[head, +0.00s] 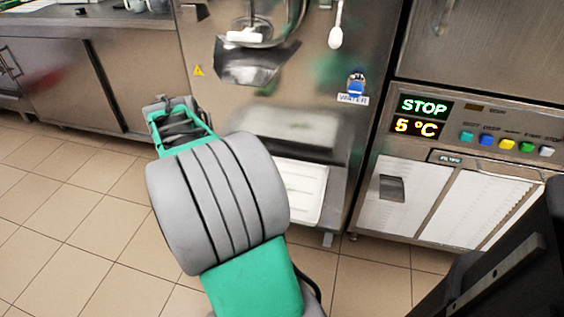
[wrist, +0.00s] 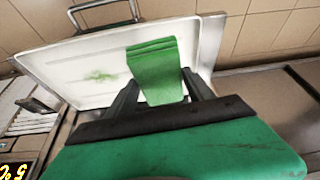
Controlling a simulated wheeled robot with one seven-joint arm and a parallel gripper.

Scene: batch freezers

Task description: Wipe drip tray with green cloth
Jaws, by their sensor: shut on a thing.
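The green cloth (wrist: 155,62) is a small folded pad between the two dark fingers of my gripper (wrist: 157,84), which is shut on it. In the wrist view the drip tray (wrist: 60,60) is a white, shallow tray with a pale rim, behind the cloth. A green smear (wrist: 100,76) marks its floor, left of the cloth. I cannot tell whether the cloth touches the tray. In the head view the white drip tray (head: 308,192) shows low at the front of the steel machine, partly covered by my arm. The cloth does not show there.
The steel machine (head: 300,75) has a chute (head: 248,65) above the tray. A unit with a STOP display (head: 424,108) and coloured buttons stands to the right. A steel counter (head: 90,70) stands at the left. The tiled floor (head: 70,200) is clear there.

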